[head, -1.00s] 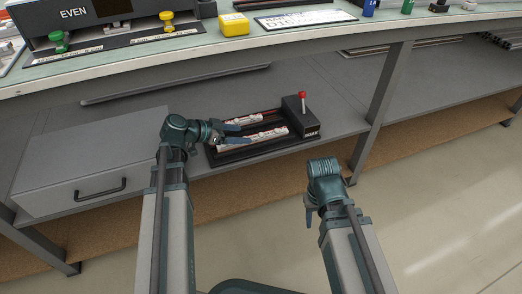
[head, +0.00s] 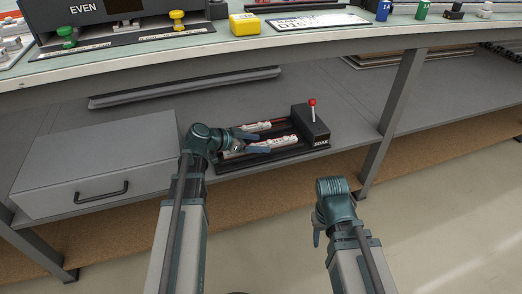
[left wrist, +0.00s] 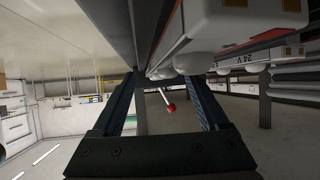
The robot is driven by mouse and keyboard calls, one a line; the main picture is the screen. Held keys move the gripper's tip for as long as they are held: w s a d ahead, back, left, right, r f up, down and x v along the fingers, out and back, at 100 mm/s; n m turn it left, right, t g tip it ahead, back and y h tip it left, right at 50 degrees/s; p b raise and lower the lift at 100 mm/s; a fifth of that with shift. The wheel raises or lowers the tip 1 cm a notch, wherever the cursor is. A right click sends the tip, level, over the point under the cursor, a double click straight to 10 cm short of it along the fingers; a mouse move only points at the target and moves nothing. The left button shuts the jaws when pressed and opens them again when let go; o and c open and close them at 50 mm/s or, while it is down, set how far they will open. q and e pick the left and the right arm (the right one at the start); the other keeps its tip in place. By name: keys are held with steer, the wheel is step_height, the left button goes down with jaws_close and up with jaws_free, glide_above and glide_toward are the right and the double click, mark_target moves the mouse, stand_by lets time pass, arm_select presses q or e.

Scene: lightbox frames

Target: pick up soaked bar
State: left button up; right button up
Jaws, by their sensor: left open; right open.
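Two white bars with red ends lie in a black tray (head: 222,169) on the lower shelf, a far bar (head: 257,127) and a near bar (head: 283,142). I cannot tell from looks which is soaked. The tray's block (head: 313,128) carries a red-knobbed lever (head: 312,103), seen also in the left wrist view (left wrist: 171,107). My left gripper (head: 251,142) is open at the bars' left end, its fingers partly covering the near bar. In the left wrist view, white bodies pass close above the fingers (left wrist: 165,80); contact is unclear. My right gripper (head: 317,238) is open and empty, in front of the shelf.
A grey drawer box (head: 100,170) stands left of the tray. The worktop (head: 330,42) overhangs the shelf, with a table leg (head: 393,115) to the right. A yellow block (head: 244,24) sits on the worktop. The shelf right of the tray is clear.

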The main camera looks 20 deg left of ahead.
arm_select(q)
steer(key=shift+x, duration=0.95)
steer(key=shift+r, duration=0.1)
arm_select(e)
steer(key=shift+f, duration=0.4)
arm_select(q)
jaws_close()
